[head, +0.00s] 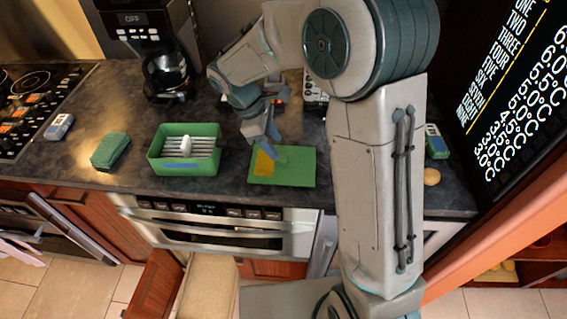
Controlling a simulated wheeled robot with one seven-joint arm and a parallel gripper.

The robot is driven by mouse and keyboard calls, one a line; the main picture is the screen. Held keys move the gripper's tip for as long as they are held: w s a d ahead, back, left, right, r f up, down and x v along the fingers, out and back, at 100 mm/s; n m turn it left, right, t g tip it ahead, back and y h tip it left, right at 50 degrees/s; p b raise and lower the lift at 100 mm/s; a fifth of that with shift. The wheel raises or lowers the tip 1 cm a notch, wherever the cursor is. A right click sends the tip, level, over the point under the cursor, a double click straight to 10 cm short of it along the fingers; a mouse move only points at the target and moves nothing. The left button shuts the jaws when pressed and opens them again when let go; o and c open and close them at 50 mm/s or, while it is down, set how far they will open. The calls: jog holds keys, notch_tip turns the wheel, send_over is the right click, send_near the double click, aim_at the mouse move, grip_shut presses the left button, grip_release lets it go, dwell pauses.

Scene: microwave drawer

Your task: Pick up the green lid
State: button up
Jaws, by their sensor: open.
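The green lid (299,170) is a flat green rectangle lying on the dark counter, right of the green container (160,161). A yellow patch shows on its left part, and I cannot tell whether it belongs to the lid. My gripper (268,150) points down over the lid's upper left part and hides some of it. It is open, with nothing visible held in it. I cannot tell whether its fingertips touch the lid. The container is open and holds several pale slats or utensils and a white item.
A coffee maker (164,65) stands behind the container. A green sponge-like block (110,151) lies to its left, near the stove (30,100). A round tan item (431,177) and a small green-grey box (436,142) sit right of my arm. An oven drawer front (215,226) lies below the counter.

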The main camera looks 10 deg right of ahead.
aim_at(282, 157)
jog(key=shift+p+x, duration=0.6)
jog(key=shift+x, duration=2.1)
jog(key=shift+w+a, duration=0.1)
jog(key=shift+w, duration=0.05)
grip_shut()
